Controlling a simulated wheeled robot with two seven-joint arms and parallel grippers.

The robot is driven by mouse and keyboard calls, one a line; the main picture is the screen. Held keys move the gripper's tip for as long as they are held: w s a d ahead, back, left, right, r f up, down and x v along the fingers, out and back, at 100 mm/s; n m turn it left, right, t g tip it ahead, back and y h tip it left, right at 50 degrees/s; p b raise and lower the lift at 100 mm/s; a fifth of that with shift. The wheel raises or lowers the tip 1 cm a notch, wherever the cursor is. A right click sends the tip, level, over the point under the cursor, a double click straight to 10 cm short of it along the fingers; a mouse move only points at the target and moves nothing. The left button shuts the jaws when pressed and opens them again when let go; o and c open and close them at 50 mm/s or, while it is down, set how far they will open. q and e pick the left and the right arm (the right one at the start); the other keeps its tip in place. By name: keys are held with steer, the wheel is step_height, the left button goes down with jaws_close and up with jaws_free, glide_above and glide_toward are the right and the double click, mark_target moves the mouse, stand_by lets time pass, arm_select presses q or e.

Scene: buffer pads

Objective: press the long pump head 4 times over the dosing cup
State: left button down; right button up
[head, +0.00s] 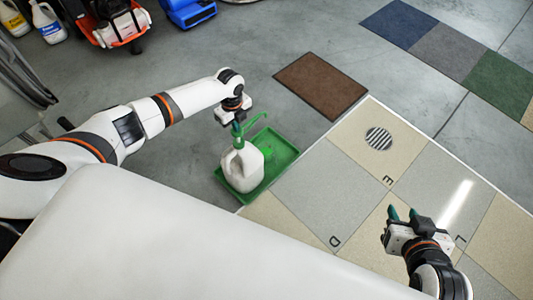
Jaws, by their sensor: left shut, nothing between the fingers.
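A white jug (242,168) with a green pump stands upright in a green tray (282,158). The pump's long green head (254,121) points up and to the right from the jug's top. My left gripper (237,128) is shut and empty, pointing down right at the pump's top. I cannot tell whether its fingertips touch the head. I cannot make out a dosing cup in this view. My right gripper (403,213) is open and empty, over the tiled floor at the lower right, far from the jug.
A brown mat (321,85) lies behind the tray. Floor tiles with letters and a round drain (379,138) are at the right. Blue, grey and green mats (497,84) lie at the upper right. Jugs (48,22), an orange machine (118,28) and a blue case (190,11) stand at the back left.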

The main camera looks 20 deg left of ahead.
arm_select(q)
steer(key=shift+r+p, duration=0.4)
steer(key=shift+p, duration=0.05)
steer(key=shift+r+p, duration=0.35)
steer(key=shift+r, duration=0.05)
arm_select(e)
steer(key=s+d+f+g+h, duration=0.1)
steer(key=s+d+f+g, duration=0.1)
steer(key=s, duration=0.4)
steer(key=shift+s+f+g, duration=0.15)
steer(key=shift+f+g, duration=0.45)
steer(key=shift+g, duration=0.6)
steer(key=shift+d, duration=0.1)
